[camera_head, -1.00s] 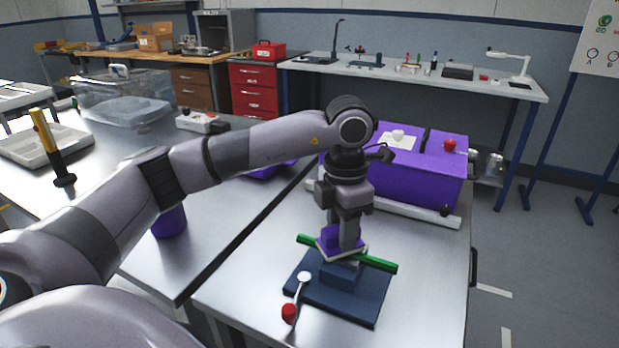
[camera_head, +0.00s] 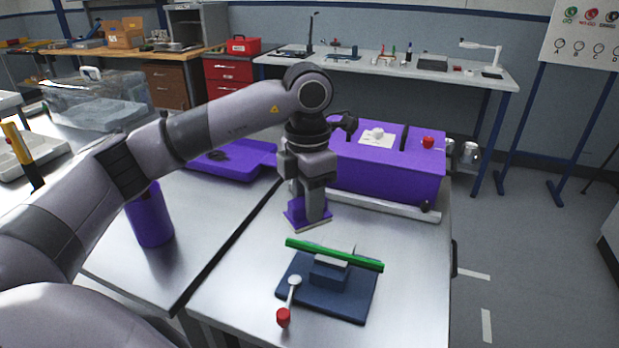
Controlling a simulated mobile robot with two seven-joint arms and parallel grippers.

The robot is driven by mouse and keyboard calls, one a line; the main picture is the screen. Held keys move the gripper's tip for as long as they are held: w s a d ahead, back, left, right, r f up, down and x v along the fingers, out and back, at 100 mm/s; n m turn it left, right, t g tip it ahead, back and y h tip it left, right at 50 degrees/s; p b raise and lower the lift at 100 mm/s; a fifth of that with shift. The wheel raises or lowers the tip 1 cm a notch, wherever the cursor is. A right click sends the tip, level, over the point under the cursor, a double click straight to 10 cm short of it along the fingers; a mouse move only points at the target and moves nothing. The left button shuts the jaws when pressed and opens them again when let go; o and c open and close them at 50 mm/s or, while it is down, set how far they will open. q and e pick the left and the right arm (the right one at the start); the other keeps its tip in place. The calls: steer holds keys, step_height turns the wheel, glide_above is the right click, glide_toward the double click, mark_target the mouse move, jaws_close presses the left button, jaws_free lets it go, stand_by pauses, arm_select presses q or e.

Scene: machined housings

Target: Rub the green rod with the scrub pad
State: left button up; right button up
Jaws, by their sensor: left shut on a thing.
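The green rod (camera_head: 335,255) lies across the top of a dark blue clamp block (camera_head: 330,272) on a dark blue base plate (camera_head: 345,303). My left gripper (camera_head: 312,206) is shut on the scrub pad (camera_head: 306,224), which has a purple body and a pale underside. It holds the pad behind the rod and apart from it, towards the back left; whether the pad touches the table is hard to tell. The fingertips are partly hidden by the pad. My right gripper is not in view.
A lever with a red knob (camera_head: 284,317) sticks out at the front left of the clamp. A large purple box (camera_head: 388,165) stands behind on a pale base. A purple cylinder (camera_head: 150,217) and purple tray (camera_head: 232,162) are on the left table. Bare table lies right of the clamp.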

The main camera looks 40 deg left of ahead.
arm_select(q)
steer(key=shift+r+p, duration=0.65)
steer(key=shift+r, duration=0.65)
steer(key=shift+f, duration=0.1)
